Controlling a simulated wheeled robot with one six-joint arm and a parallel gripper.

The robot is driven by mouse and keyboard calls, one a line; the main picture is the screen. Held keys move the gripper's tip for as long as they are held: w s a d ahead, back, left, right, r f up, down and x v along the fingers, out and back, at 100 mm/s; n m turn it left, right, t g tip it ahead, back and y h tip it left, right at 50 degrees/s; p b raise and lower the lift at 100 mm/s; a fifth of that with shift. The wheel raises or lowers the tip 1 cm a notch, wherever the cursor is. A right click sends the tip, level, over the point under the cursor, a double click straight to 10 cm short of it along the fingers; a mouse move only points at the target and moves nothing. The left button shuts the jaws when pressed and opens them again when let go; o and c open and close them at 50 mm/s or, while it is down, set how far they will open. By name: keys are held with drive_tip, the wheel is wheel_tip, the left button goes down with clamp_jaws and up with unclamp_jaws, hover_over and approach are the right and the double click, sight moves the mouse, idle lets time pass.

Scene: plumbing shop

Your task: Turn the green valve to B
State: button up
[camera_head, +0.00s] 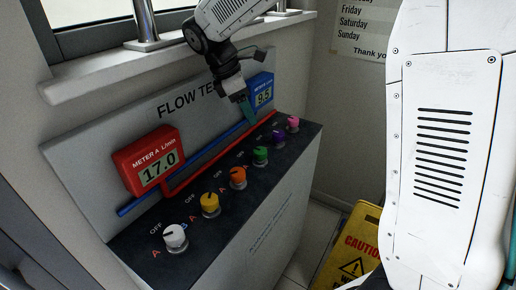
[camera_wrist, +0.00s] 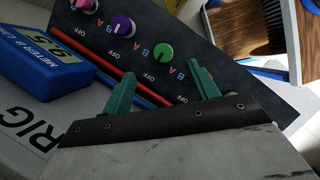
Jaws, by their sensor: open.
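The green valve (camera_head: 261,156) is a round knob on the sloping black panel (camera_head: 130,245), between an orange knob (camera_head: 238,177) and a purple knob (camera_head: 278,138). In the wrist view the green knob (camera_wrist: 162,50) shows a pale pointer line; which label it points to is too small to tell. Labels A, B and OFF are printed by the knobs. My gripper (camera_head: 248,108) is above the panel, pointing down, behind the green knob. In the wrist view my gripper (camera_wrist: 161,86) has its two teal fingers wide apart, empty, with the green knob beyond them and not touched.
A red meter A (camera_head: 150,160) reads 17.0 and a blue meter B (camera_head: 261,92) reads 9.5. White (camera_head: 175,237), yellow (camera_head: 210,203) and pink (camera_head: 293,123) knobs share the row. Red and blue pipes run behind it. A yellow caution sign (camera_head: 350,245) stands at right.

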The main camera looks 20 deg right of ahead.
approach(259, 150)
drive_tip(key=x, duration=0.9)
drive_tip(key=shift+s, duration=0.1)
drive_tip(key=c, duration=1)
